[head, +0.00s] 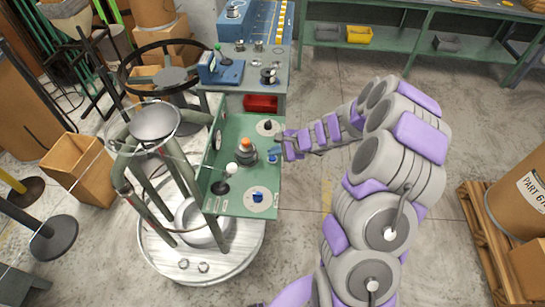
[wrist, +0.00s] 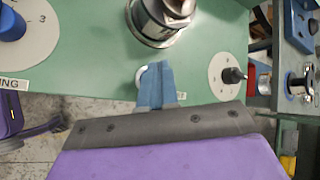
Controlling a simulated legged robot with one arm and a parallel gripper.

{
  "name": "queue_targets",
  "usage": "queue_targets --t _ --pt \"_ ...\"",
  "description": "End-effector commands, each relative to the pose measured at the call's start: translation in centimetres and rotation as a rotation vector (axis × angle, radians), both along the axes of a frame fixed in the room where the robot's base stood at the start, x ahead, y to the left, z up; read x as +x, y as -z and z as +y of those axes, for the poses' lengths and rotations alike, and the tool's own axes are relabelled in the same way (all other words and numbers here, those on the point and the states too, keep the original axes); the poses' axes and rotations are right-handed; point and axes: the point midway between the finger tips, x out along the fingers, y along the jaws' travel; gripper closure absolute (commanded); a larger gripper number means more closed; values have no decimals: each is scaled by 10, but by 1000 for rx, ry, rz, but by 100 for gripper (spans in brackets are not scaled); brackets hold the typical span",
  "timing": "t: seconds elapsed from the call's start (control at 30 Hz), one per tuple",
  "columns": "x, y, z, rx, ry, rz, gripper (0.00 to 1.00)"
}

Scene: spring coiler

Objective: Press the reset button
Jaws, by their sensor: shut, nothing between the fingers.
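The green control panel (head: 240,115) carries several controls. My gripper (head: 275,151) reaches in from the right, low over the panel's right edge. Its blue fingers (wrist: 157,85) are shut together with nothing between them. In the wrist view a small control with a white rim (wrist: 140,77) shows beside and partly under the fingertips. Its top is hidden, and I cannot tell whether the fingers touch it. A small blue control (head: 272,159) shows by my fingertips in the head view. A small label by the fingers is too blurred to read, so I cannot confirm which is the reset button.
An orange-topped metal knob (head: 245,145) stands left of my gripper. A white-ball lever (head: 231,169), a blue dial (head: 258,195) and a black knob (head: 268,125) surround it. A red bin (head: 261,103) sits behind.

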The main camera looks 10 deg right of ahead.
Motion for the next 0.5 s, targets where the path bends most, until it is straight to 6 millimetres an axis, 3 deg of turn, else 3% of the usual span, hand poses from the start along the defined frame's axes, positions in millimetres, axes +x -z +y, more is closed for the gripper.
queue_targets --t 0.23,0.5 --pt "0 -6 0 0 0 0 100" --pt "0 -32 0 0 0 -2 100"
